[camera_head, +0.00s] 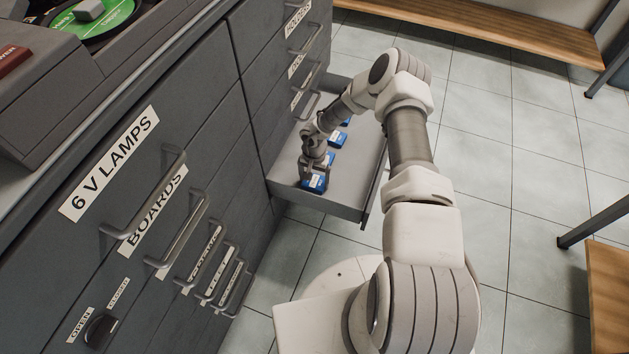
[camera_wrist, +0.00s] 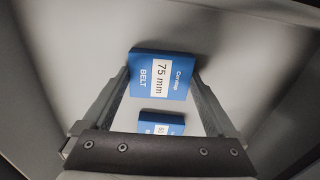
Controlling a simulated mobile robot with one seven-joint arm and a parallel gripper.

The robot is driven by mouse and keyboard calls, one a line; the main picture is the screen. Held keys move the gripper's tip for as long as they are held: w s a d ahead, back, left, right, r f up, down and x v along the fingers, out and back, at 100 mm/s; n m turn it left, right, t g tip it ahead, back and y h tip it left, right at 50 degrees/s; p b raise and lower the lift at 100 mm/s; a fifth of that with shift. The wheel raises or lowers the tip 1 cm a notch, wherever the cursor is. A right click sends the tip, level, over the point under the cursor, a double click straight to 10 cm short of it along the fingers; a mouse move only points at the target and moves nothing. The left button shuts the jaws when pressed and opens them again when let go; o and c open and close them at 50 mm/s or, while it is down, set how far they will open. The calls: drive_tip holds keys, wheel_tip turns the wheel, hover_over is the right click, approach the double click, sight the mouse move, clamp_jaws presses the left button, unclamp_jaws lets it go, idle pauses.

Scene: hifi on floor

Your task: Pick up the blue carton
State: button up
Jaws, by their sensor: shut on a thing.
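A blue carton (camera_head: 316,184) with a white label is at the front end of an open grey drawer (camera_head: 345,197). My gripper (camera_head: 314,176) reaches down into the drawer and is shut on this carton. In the wrist view the carton (camera_wrist: 162,76), marked "75 mm BELT", sits between the tips of my gripper (camera_wrist: 163,80). I cannot tell whether it is clear of the drawer floor. A second blue carton (camera_wrist: 161,122) shows lower in the wrist view, partly hidden by the gripper body.
More blue cartons (camera_head: 338,139) lie further back in the drawer, partly hidden by my arm. A grey cabinet (camera_head: 215,110) with labelled drawers and handles stands at left. A wooden bench (camera_head: 480,20) is at the back.

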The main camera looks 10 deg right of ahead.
drive_tip(key=shift+r, duration=0.15)
wheel_tip(320, 180, up, 4)
drive_tip(key=shift+r+p, duration=0.15)
drive_tip(key=shift+p, duration=1)
drive_tip(key=w+d+r+p, duration=0.2)
drive_tip(key=w+d+r, duration=0.45)
drive_tip(key=d, duration=0.25)
wheel_tip(320, 180, up, 29)
drive_tip(key=n, duration=0.7)
hover_over(315, 180)
drive_tip(key=s+r+p, duration=0.9)
drive_tip(key=r+p, duration=0.5)
drive_tip(key=p, duration=0.4)
drive_tip(key=shift+r+m+p, duration=0.2)
drive_tip(key=shift+m+p, duration=0.1)
drive_tip(key=shift+p, duration=0.1)
drive_tip(key=shift+s+a, duration=0.1)
drive_tip(key=shift+a, duration=0.05)
